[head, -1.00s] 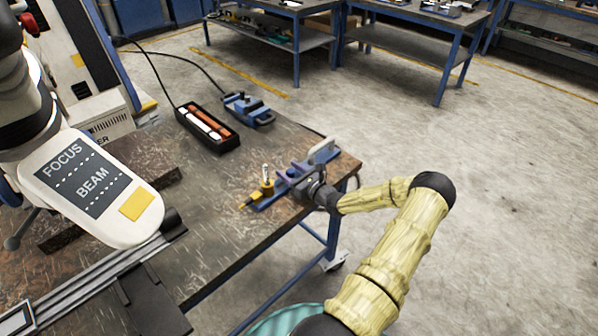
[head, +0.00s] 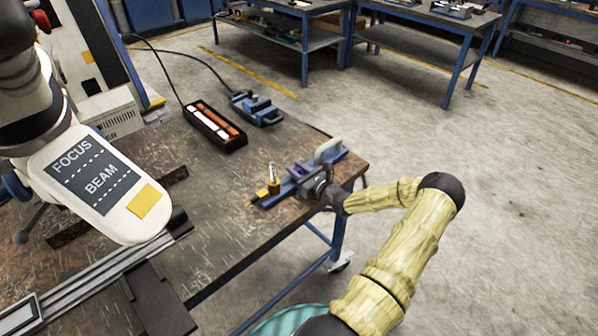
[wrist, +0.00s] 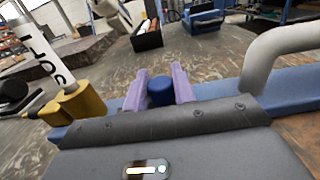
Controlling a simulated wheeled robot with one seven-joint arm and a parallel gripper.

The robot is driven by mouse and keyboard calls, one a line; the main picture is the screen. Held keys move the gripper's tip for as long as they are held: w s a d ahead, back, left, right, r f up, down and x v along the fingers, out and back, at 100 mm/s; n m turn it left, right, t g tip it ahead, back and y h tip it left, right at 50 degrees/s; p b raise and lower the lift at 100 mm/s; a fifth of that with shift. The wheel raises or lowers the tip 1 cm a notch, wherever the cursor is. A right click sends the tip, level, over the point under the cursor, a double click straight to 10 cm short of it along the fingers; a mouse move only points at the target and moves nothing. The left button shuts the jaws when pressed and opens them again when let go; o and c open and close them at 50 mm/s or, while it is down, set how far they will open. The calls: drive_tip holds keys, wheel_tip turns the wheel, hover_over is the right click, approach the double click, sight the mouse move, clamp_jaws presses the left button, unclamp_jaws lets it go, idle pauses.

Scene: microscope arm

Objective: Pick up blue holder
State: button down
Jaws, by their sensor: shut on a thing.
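The blue holder (head: 331,163) is a long, flat blue bar near the right corner of the workbench. A yellow piece with an upright silver-white cylinder (head: 272,179) stands at its left end, and a grey loop handle (head: 327,150) stands at its right end. My gripper (head: 302,171) reaches in from the right, with its purple fingers at the holder's middle. In the wrist view the purple fingers (wrist: 166,84) stand on both sides of a dark blue round knob (wrist: 161,91), shut on it. The blue bar (wrist: 295,80) runs behind the gripper body. I cannot tell whether the holder touches the bench.
A black box (head: 216,127) with white and orange sticks and a blue vise-like block (head: 257,108) lie farther back on the workbench (head: 215,215). A white microscope head (head: 98,185) overhangs the left side. Open floor lies to the right.

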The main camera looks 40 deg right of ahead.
sight(297, 169)
wheel_tip(297, 169, up, 10)
drive_tip(key=shift+f, duration=0.15)
idle(0.8)
